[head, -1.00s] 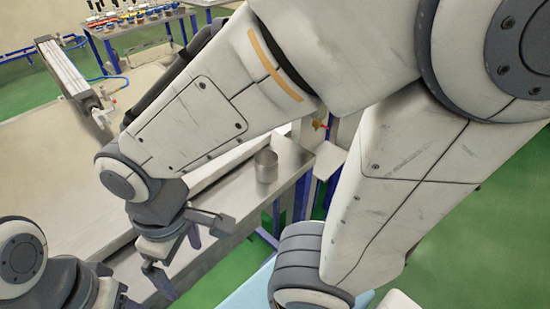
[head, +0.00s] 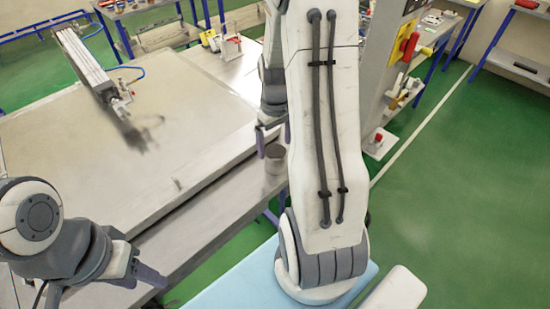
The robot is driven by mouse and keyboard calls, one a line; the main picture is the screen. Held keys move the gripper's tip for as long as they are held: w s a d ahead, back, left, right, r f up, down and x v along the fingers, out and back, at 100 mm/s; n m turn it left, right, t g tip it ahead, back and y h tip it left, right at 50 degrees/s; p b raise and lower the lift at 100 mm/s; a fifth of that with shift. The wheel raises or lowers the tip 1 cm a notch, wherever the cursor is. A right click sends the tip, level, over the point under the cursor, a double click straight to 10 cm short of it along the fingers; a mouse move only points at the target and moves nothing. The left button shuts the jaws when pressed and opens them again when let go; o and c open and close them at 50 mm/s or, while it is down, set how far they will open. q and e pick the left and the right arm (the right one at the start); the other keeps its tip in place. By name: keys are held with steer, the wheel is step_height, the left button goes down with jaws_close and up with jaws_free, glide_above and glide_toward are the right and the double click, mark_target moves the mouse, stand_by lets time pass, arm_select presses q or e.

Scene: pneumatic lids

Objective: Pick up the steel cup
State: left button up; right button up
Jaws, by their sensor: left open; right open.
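The steel cup (head: 275,160) is a small grey metal cylinder standing upright near the right end of the steel ledge in front of the large table. My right arm's link hides its right side. My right gripper (head: 273,137) is open and appears just above the cup's rim in the picture. It looks empty, and I cannot tell whether a finger touches the cup. My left gripper (head: 142,277) is open and empty over the ledge at the lower left, well away from the cup.
The steel ledge (head: 205,215) is bare left of the cup. The large flat table (head: 90,150) behind it carries a pneumatic cylinder (head: 85,65) at the back. A post with a red and yellow switch (head: 407,45) stands right of my arm. Green floor lies open to the right.

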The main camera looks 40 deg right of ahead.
mark_target(276, 158)
steer(key=shift+f, duration=0.95)
steer(key=shift+f+p, duration=0.4)
steer(key=shift+f, duration=0.15)
step_height(276, 158, down, 3)
steer(key=shift+d+f+p, duration=0.1)
steer(key=shift+f+p, duration=0.1)
steer(key=shift+p, duration=0.35)
steer(key=shift+f, duration=0.45)
steer(key=c, duration=1.2)
steer(key=shift+c, duration=0.2)
